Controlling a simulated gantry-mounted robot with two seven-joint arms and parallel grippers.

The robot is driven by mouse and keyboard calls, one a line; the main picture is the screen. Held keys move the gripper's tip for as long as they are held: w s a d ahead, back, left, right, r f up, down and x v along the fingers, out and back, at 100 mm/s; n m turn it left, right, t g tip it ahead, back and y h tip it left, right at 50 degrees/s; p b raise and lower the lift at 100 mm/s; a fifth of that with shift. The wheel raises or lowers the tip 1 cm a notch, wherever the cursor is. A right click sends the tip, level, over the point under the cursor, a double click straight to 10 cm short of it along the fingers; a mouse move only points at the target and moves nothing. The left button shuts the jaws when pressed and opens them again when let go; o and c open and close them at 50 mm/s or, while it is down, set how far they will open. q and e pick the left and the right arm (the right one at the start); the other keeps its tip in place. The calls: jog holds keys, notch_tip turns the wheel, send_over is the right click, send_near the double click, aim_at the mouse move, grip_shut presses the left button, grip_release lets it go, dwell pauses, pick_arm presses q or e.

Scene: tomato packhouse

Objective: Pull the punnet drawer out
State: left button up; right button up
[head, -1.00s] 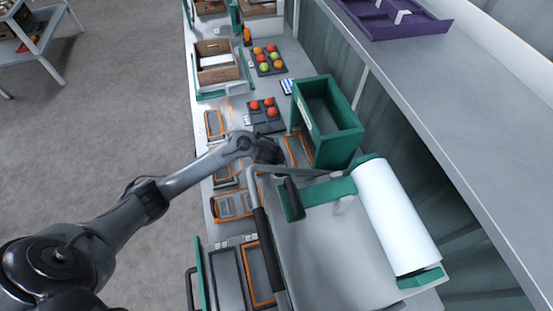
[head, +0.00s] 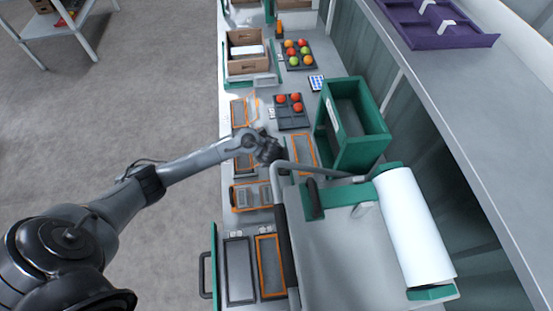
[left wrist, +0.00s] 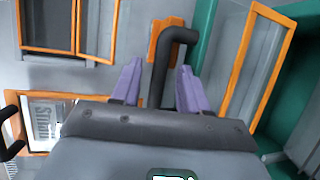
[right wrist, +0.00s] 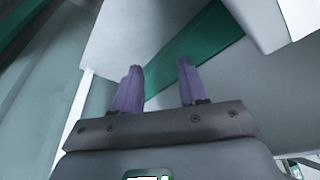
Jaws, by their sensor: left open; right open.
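A green-edged panel (head: 213,268) with a black handle (head: 204,275) stands at the bench's near left edge in the head view; it looks like a drawer front, but I cannot be sure it is the punnet drawer. My left gripper (head: 268,150) is above the bench, left of the green box. In the left wrist view its open jaws (left wrist: 155,88) have a dark bent handle (left wrist: 165,62) on an orange mount between or beyond them; contact cannot be told. My right gripper (right wrist: 157,85) is open and empty over a grey surface with a green strip; the head view does not show it.
The wrapping machine with its white film roll (head: 413,225) fills the lower right. The green box (head: 375,137) stands behind it. Orange-edged frames (head: 252,195) line the bench. A tomato tray (head: 291,124) and a cardboard box (head: 247,66) lie farther back. A purple tray (head: 465,38) is on the shelf.

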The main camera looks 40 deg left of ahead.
pick_arm(q)
jog(key=p+v, duration=0.5)
jog(key=v, duration=0.5)
jog(key=shift+s+r, duration=0.25)
jog(key=shift+r, duration=0.1)
